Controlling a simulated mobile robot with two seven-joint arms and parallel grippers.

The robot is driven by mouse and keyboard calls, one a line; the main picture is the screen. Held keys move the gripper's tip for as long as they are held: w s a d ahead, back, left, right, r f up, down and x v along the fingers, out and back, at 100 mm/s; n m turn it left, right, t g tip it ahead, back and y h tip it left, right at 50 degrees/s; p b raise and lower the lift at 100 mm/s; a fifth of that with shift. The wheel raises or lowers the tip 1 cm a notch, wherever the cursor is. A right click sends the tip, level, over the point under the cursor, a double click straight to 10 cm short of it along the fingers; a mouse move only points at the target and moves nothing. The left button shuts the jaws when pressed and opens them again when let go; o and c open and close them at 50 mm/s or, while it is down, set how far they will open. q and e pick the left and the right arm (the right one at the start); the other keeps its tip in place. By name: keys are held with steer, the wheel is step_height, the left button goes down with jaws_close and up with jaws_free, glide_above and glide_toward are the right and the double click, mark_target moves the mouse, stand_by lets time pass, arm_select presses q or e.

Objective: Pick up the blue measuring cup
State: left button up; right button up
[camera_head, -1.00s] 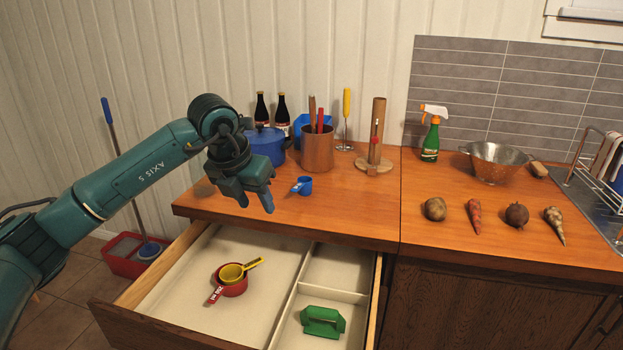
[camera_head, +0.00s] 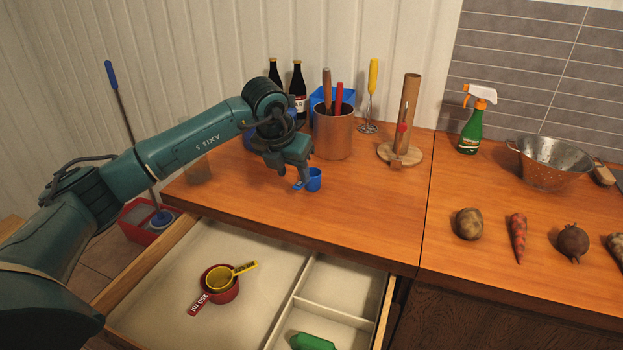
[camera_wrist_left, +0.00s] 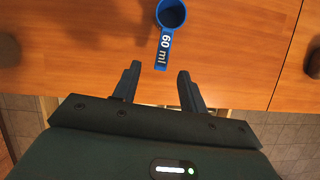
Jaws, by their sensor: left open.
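The small blue measuring cup (camera_head: 314,180) stands on the wooden counter near its front edge, with its handle toward the front left. In the left wrist view the cup (camera_wrist_left: 171,14) is at the top, and its handle, marked "60 ml", points down to the gap between the fingers. My left gripper (camera_head: 291,184) is close beside the cup at its handle side. In the wrist view its two fingers (camera_wrist_left: 157,82) are apart, with the handle's end just ahead between them and nothing gripped. My right gripper is not in view.
An open drawer (camera_head: 133,324) below holds a yellow cup (camera_head: 219,279) in a red cup (camera_head: 231,294), and a green object (camera_head: 312,342). Behind the blue cup stand a copper pot (camera_head: 334,136) with utensils and a paper-roll stand (camera_head: 400,155). Counter right of the cup is clear.

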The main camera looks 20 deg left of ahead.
mark_target(299, 184)
arm_select(q)
steer(key=p+x, duration=0.1)
steer(key=x, duration=0.5)
steer(key=shift+w+d+f, duration=0.15)
steer(key=shift+w+f, duration=0.05)
steer(key=shift+w, duration=0.15)
jaws_close()
